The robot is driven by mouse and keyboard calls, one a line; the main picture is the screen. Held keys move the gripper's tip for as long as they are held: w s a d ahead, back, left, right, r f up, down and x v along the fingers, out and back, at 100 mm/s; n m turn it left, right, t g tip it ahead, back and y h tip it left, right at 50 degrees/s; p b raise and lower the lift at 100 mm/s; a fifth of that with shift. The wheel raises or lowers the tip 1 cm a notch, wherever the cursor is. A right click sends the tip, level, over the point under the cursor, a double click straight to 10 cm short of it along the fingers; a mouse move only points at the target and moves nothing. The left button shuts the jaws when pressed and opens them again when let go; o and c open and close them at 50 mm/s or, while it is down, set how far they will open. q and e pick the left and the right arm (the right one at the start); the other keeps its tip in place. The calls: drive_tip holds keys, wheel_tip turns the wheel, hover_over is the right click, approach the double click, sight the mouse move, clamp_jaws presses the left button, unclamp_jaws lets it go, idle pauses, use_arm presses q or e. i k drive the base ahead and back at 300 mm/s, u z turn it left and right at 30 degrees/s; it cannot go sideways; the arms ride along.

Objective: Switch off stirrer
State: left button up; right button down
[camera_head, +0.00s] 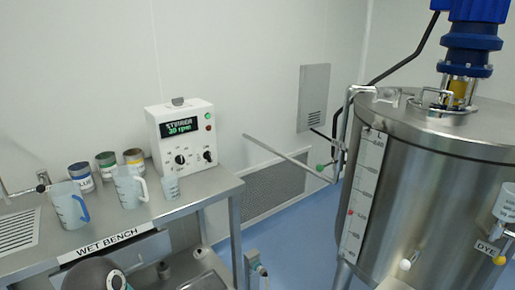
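The stirrer control box (184,139) is white and stands at the back right of the steel wet bench. Its display (180,127) is lit green and seems to read "STIRRER 30 rpm". Two dark knobs, a left one (180,159) and a right one (207,156), sit low on its front. Their small markings are too small to read. A small green spot (208,115) and a red spot (208,127) are at the right of the display. Neither gripper can be made out. A dark rounded part, likely of my arm, shows at the bottom left.
Several colored cans line the wall. A large steel tank (440,190) with a blue motor (472,40) fills the right.

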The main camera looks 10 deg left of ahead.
sight(207, 156)
drive_tip(key=z, duration=0.05)
drive_tip(key=i, duration=1.25)
drive_tip(key=u, duration=0.45)
